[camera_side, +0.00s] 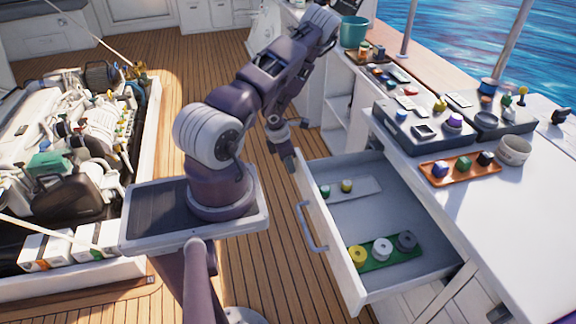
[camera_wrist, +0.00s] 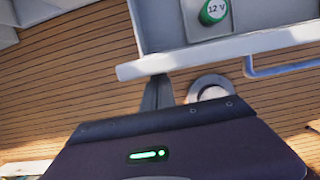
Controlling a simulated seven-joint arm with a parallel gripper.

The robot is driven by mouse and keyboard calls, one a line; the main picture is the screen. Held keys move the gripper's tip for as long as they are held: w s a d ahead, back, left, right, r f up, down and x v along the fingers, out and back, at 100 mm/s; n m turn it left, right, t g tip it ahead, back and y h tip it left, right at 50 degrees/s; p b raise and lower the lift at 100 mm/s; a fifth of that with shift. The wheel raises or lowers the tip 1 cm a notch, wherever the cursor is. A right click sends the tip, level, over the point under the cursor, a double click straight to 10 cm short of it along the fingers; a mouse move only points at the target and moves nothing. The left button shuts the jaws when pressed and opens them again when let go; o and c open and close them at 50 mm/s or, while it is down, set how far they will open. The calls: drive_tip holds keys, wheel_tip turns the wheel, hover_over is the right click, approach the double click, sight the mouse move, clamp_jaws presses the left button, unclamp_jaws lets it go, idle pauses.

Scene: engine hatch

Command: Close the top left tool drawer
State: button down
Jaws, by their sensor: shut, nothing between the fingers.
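The tool drawer (camera_side: 420,210) stands pulled out from under the white counter. Its front panel (camera_side: 335,250) faces my arm and carries a grey bar handle (camera_side: 311,226). The front's top edge (camera_wrist: 195,54) and the handle (camera_wrist: 285,66) also show in the wrist view. My gripper (camera_side: 288,163) is shut and empty, pointing down at the far end of the drawer front, away from the handle. In the wrist view the fingers (camera_wrist: 158,92) are just outside the front's left end. I cannot tell whether they touch it.
Inside the drawer are a green tray (camera_side: 376,263) with several spools and a grey tray (camera_side: 366,188) with small round items. An open engine bay (camera_side: 80,150) lies left. Wooden deck is clear below the drawer front.

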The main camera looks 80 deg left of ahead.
hover_over(340, 170)
drive_tip(key=shift+w, duration=0.15)
idle(0.5)
idle(0.3)
